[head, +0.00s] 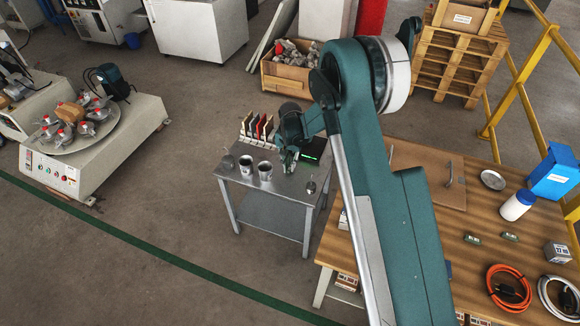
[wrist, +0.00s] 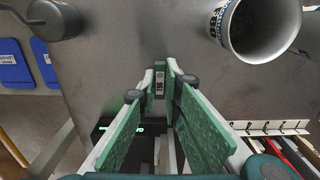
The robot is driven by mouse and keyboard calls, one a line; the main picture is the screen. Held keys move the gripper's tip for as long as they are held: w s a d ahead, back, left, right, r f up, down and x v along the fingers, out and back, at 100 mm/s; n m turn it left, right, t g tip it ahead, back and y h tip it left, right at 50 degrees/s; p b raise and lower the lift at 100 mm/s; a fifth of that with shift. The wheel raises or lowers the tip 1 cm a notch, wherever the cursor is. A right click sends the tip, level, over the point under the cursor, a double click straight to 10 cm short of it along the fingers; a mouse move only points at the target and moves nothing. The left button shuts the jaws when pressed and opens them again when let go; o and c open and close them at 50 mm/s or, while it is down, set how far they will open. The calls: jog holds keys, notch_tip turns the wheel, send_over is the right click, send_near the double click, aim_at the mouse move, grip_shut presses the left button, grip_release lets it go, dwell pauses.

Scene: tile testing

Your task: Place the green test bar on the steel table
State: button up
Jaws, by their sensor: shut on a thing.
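The steel table (head: 287,197) stands left of my arm in the head view, and its grey top (wrist: 125,45) fills much of the wrist view. My gripper (head: 290,165) is over this table. In the wrist view its fingers (wrist: 160,88) are closed on a small green test bar (wrist: 159,82) with a pale label, seen end-on between the fingertips. The fingers hide most of the bar. I cannot tell whether the bar touches the tabletop.
A rack of coloured tiles (head: 257,128) lies behind. A black device with a green display (head: 314,148) is to the right. Bare tabletop lies around the fingertips.

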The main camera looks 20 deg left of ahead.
jog(key=shift+f, duration=0.15)
jog(key=o, duration=0.7)
jog(key=shift+o, duration=0.2)
jog(key=shift+r, duration=0.2)
notch_tip(320, 180, up, 12)
jog(key=p, duration=0.2)
dwell(0.7)
